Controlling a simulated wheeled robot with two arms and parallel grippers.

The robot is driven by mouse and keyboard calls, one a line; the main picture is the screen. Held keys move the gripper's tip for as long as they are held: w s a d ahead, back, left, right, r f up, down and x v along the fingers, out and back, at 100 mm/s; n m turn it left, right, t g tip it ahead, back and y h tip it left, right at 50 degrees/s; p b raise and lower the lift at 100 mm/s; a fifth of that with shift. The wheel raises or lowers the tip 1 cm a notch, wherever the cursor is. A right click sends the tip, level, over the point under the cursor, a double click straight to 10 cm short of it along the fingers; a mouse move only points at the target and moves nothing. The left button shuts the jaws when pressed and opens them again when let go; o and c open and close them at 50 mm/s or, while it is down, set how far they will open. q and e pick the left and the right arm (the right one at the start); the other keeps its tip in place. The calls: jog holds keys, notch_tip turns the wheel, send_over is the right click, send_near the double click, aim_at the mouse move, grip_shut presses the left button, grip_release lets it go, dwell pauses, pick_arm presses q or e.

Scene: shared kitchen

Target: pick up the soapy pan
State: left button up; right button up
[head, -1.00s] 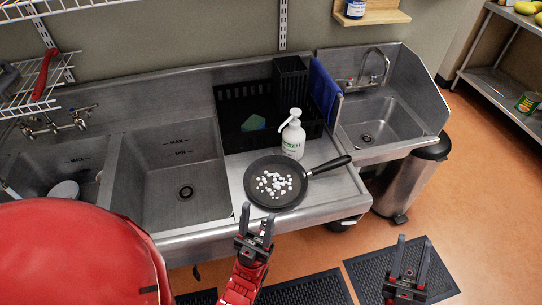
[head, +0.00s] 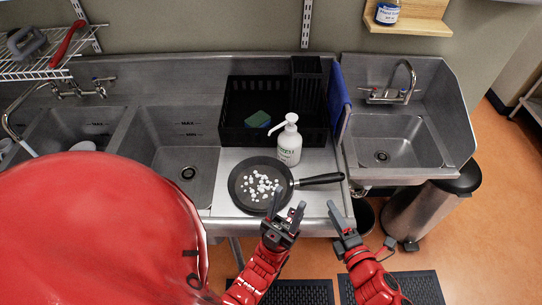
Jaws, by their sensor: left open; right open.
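The soapy pan (head: 243,196) is a dark round frying pan lying on the steel drainboard, with white foam blobs (head: 262,186) inside it. Its black handle (head: 322,179) points right toward the drainboard's right edge. My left gripper (head: 288,203) is open and empty. In the head view its fingertips show just over the pan's lower right rim; I cannot tell whether they touch it. My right gripper (head: 361,222) is open and empty, below and to the right of the handle, apart from it in the picture.
A white soap pump bottle (head: 289,147) stands right behind the pan. A black crate (head: 235,125) with a green-blue sponge (head: 258,119) is behind it. A sink basin (head: 186,160) is left, a hand sink (head: 385,148) right, and a trash bin (head: 425,212) below it.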

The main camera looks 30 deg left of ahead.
aim_at(317, 183)
jog(key=p+x, duration=0.1)
jog(key=x, duration=0.5)
jog(key=shift+w+a, duration=0.15)
jog(key=shift+a, duration=0.05)
jog(key=shift+w+a+p, duration=0.45)
jog(key=shift+a+p, duration=0.05)
jog(key=shift+p, duration=0.1)
jog(key=p+x, duration=0.1)
jog(key=x, duration=0.2)
jog(key=shift+f, duration=0.15)
jog(key=shift+w+a+f+p, duration=0.25)
jog(key=shift+w+a+p, duration=0.05)
jog(key=shift+p, duration=0.1)
grip_shut()
dwell(0.4)
